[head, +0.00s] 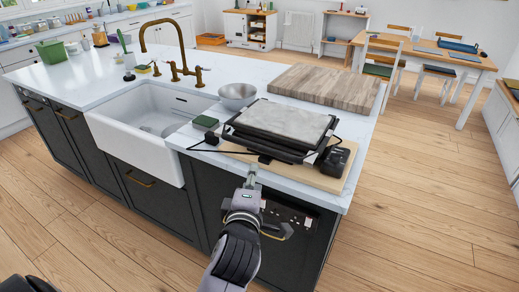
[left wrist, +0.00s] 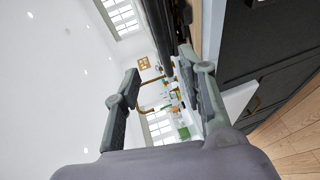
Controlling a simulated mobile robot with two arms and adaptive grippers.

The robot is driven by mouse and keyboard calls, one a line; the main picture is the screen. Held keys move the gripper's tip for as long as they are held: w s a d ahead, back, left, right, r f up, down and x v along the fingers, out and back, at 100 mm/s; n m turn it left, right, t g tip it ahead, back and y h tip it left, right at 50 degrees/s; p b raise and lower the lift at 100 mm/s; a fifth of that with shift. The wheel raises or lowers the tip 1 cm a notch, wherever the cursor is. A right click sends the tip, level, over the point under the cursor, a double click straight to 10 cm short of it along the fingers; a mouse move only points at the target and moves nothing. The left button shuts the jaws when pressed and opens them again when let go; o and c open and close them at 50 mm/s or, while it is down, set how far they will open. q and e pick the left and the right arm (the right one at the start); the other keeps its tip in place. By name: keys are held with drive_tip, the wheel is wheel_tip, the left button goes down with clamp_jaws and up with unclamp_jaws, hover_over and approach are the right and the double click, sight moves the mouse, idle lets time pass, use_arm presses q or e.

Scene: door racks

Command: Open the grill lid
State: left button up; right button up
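The grill (head: 285,125) is a black contact press with a flat grey lid (head: 290,121), lying closed on a wooden board (head: 333,180) at the island's near right corner. My left gripper (head: 252,176) is at the counter's front edge, just in front of the grill's near side. In the left wrist view my left gripper (left wrist: 160,62) has its fingers apart with nothing held. A dark edge, seemingly the grill (left wrist: 158,38), shows beyond and between the fingertips; contact is unclear. My right gripper is not in view.
A metal bowl (head: 238,95), a green sponge (head: 205,121) and a large cutting board (head: 325,88) sit around the grill. A white sink (head: 150,115) with a brass faucet (head: 172,45) is to the left. Open wooden floor (head: 420,200) lies to the right.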

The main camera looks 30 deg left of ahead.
sight(259, 150)
use_arm(q)
drive_tip(key=p+x, duration=0.4)
drive_tip(key=x, duration=1.3)
drive_tip(key=shift+w+f, duration=0.1)
drive_tip(key=shift+w, duration=0.1)
drive_tip(key=shift+c, duration=0.5)
clamp_jaws()
